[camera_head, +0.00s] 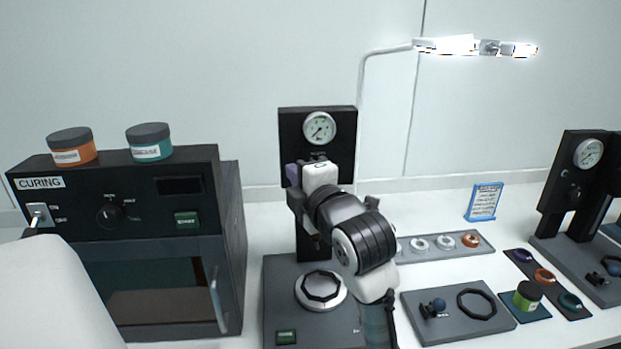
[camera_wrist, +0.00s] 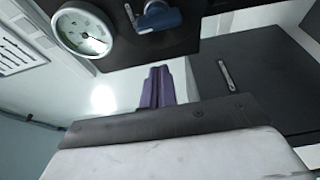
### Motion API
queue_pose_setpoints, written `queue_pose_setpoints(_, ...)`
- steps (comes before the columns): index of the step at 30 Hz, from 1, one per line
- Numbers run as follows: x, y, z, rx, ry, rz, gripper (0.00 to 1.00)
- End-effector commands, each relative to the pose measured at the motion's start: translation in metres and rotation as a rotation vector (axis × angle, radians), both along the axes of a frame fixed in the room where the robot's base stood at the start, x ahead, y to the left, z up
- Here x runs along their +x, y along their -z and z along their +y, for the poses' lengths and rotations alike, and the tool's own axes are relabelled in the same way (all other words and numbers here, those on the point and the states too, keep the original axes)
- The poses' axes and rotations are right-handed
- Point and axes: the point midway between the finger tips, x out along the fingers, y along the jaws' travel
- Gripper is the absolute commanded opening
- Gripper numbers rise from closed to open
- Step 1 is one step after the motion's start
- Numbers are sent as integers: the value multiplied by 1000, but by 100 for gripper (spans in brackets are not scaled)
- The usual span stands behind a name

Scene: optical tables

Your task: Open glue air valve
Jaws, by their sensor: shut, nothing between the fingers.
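The glue station's black upright panel (camera_head: 289,123) stands in the middle of the head view, with a white round gauge (camera_head: 319,128) near its top. The gauge also shows in the wrist view (camera_wrist: 84,31). Beside it there is a blue valve handle (camera_wrist: 160,16) on the dark panel. In the head view my arm hides the valve. My gripper (camera_wrist: 157,84) has purple fingers, which are shut together and empty. Their tips appear below the blue handle in the wrist picture, apart from it. In the head view the gripper (camera_head: 292,175) is mostly hidden behind my wrist, in front of the panel.
A black curing oven (camera_head: 150,225) stands left, with an orange jar (camera_head: 71,148) and a teal jar (camera_head: 149,142) on top. Right of my arm are a grey tray (camera_head: 440,246) of round parts and a grey plate (camera_head: 457,318). Another gauge station (camera_head: 575,180) stands far right.

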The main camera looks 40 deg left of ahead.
Motion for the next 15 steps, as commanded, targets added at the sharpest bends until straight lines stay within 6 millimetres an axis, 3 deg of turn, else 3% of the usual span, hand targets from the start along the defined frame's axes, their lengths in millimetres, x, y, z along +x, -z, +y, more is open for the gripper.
queue_pose_setpoints(1,3,-2,11,-3,-3,2,0)
queue_pose_setpoints(6,24,-2,-9,-1,3,1,0)
queue_pose_setpoints(15,34,0,-18,0,0,0,0)
